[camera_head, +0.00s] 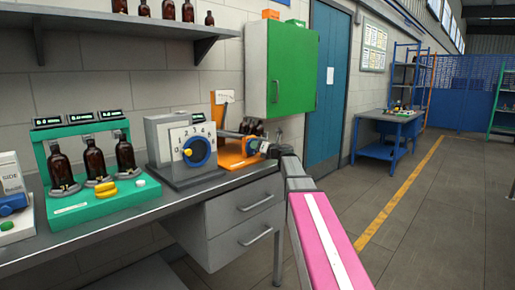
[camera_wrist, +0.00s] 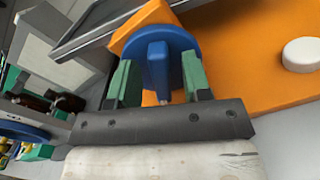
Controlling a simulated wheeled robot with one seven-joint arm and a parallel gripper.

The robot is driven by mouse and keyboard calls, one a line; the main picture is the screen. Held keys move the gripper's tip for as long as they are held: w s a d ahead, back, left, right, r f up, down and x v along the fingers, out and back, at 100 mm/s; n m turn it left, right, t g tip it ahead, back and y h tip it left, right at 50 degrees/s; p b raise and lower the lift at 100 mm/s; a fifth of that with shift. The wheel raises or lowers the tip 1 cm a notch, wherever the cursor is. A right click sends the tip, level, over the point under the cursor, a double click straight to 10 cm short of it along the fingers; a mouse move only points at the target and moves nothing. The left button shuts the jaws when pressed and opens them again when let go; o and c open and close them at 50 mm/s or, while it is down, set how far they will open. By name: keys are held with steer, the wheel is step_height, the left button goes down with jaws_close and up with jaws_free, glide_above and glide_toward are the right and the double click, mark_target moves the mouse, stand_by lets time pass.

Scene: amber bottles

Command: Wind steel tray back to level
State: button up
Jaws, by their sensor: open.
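A blue knob (camera_wrist: 157,62) with a raised grip bar sits on the orange stand (camera_wrist: 245,60). My gripper (camera_wrist: 158,70) has its two green fingers apart, one on each side of the bar, with gaps visible. A grey, dark-rimmed flat piece (camera_wrist: 112,32), probably the steel tray, runs slantwise at the upper left of the wrist view. How far it tilts I cannot tell. In the head view my gripper (camera_head: 262,148) is at the right end of the orange stand (camera_head: 238,158); the knob is hardly visible there.
A grey dial box (camera_head: 190,145) with a blue knob stands left of the orange stand. A green rack (camera_head: 105,195) with amber bottles is farther left. A green cabinet (camera_head: 280,70) hangs above. A white round button (camera_wrist: 301,54) is on the orange stand. The floor at right is clear.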

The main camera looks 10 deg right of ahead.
jaws_close()
steer(key=shift+n, duration=0.3)
